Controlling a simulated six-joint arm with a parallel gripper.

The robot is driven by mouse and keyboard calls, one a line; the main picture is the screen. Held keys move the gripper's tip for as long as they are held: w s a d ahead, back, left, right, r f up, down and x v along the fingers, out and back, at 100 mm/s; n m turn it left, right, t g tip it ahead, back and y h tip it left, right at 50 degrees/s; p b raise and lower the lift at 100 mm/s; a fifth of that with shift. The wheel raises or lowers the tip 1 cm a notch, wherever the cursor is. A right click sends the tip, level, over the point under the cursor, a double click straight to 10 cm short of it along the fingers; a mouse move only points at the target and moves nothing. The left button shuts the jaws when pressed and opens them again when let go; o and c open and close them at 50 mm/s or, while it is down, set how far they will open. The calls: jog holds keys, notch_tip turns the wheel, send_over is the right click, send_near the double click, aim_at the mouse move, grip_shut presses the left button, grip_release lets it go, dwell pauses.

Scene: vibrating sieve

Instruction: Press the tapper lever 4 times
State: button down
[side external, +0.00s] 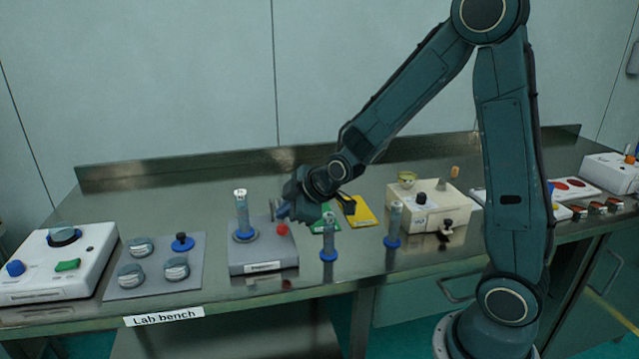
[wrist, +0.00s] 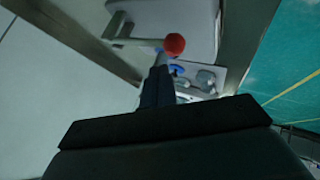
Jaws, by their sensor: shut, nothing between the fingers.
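The tapper lever's red ball knob (side external: 282,229) is at the right of a grey box (side external: 263,257) on the bench. In the wrist view the red knob (wrist: 174,44) sits on the end of a thin pale rod. My gripper (side external: 281,212) is shut and empty, pointing left, just above the knob. In the wrist view the closed fingertips (wrist: 160,60) reach to just beside and below the knob; I cannot tell whether they touch it. Part of the rod is hidden in the side view.
A clear cylinder (side external: 242,214) with a blue base stands on the grey box, left of the knob. Two similar cylinders (side external: 328,238) (side external: 394,222) stand to the right. A pad with round lidded pieces (side external: 174,268) and a white device (side external: 55,265) lie left. A beige box (side external: 433,222) stands right.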

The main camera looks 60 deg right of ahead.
jog(key=shift+r, duration=0.1)
jog(key=shift+r, duration=2.4)
jog(key=s+a+r+m+g, duration=0.1)
jog(key=s+r+m, duration=0.1)
jog(key=s, duration=0.6)
jog(key=s+a+r+m+g, duration=0.1)
jog(key=s+a+r+m, duration=0.1)
jog(key=s, duration=0.7)
jog(key=s+a+r+m+g, duration=0.1)
jog(key=s+a+r+m, duration=0.1)
jog(key=s, duration=0.7)
jog(key=shift+s+r+m+g, duration=0.25)
jog(key=shift+r+m, duration=0.35)
jog(key=shift+m, duration=0.6)
